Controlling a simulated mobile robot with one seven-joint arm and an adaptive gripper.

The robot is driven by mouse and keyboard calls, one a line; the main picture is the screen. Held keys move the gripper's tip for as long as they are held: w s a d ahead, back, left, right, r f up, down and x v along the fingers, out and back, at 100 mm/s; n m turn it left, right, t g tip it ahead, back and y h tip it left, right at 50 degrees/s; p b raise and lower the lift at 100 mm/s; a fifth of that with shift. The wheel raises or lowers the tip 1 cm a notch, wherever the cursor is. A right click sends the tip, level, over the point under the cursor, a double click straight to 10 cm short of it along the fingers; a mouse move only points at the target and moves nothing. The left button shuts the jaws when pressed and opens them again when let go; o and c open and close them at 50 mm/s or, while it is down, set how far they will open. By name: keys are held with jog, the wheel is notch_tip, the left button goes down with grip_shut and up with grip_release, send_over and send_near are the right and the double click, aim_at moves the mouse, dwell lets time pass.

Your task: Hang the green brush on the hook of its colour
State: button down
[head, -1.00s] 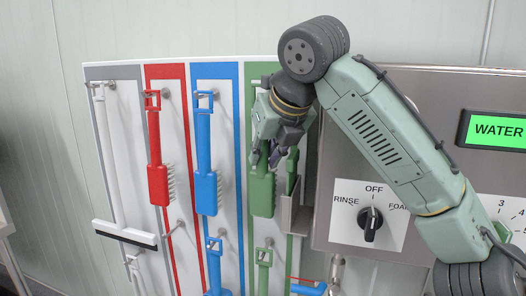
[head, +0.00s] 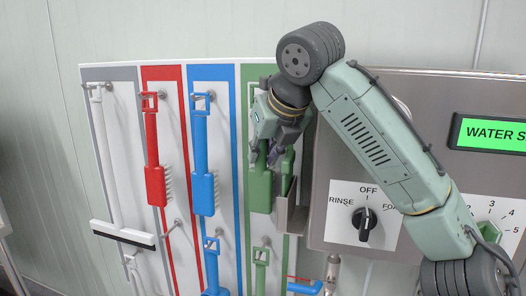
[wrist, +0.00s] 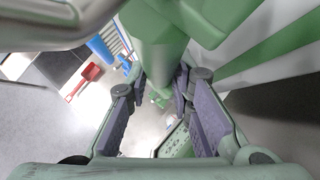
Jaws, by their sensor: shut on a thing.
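The green brush (head: 260,190) is upright in front of the board's green-edged column, bristle block down. My gripper (head: 272,152) is shut on its handle, just above the block. In the wrist view my gripper (wrist: 163,98) has its fingers on both sides of the green brush (wrist: 155,45), which fills the upper middle. The upper green hook is mostly hidden behind my gripper and wrist. I cannot tell whether the brush's top loop is on it.
A red brush (head: 155,185) and a blue brush (head: 203,190) hang to the left, beside a white squeegee (head: 122,234). A metal holder (head: 290,218) is close to the right of the green brush. The steel control box (head: 345,90) stands right of the board.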

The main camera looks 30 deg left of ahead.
jog(key=shift+w+f+b, duration=0.1)
jog(key=shift+f+b, duration=0.25)
jog(key=shift+f, duration=0.7)
dwell(0.5)
jog(key=c, duration=1.3)
grip_release()
jog(key=shift+c, duration=0.2)
jog(key=v, duration=0.8)
jog(key=shift+r, duration=0.4)
